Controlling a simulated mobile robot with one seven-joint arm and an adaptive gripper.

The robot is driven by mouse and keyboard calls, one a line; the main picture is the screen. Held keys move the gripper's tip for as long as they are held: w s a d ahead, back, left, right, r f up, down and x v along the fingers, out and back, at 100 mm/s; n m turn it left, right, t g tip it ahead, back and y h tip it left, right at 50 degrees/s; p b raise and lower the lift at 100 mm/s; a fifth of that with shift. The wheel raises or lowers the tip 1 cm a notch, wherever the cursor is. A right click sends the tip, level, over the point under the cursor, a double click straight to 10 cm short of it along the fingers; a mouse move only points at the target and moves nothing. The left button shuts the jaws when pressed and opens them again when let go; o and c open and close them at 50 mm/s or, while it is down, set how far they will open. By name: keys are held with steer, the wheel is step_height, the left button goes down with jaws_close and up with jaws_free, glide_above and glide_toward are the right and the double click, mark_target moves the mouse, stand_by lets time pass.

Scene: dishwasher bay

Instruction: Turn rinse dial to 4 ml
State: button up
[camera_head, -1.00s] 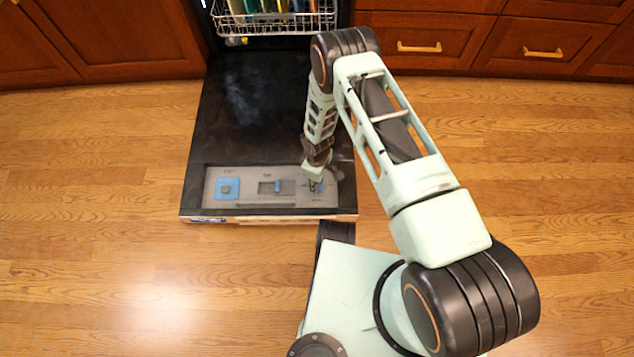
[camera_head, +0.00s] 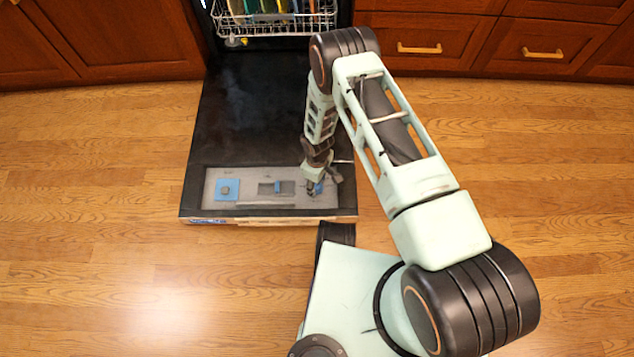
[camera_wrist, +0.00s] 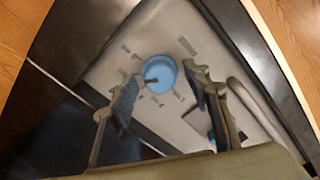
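The rinse dial is a round blue knob (camera_wrist: 160,72) with a dark pointer bar, set in a grey panel (camera_wrist: 115,62) with small marks around it. The marks are too blurred to read. My gripper (camera_wrist: 161,77) is open, with one finger on each side of the dial in the wrist view. I cannot tell whether the fingers touch it. In the head view my gripper (camera_head: 314,189) is low over the right end of the panel (camera_head: 255,202), and it mostly hides the dial.
The dishwasher door (camera_head: 240,110) lies open and flat. A square blue part (camera_head: 227,188) and a slot with a blue slider (camera_head: 278,187) sit left of the dial. A loaded dish rack (camera_head: 275,28) is at the back. Wooden floor around the door is clear.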

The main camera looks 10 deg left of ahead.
step_height(320, 180, up, 12)
stand_by(0.7)
stand_by(0.5)
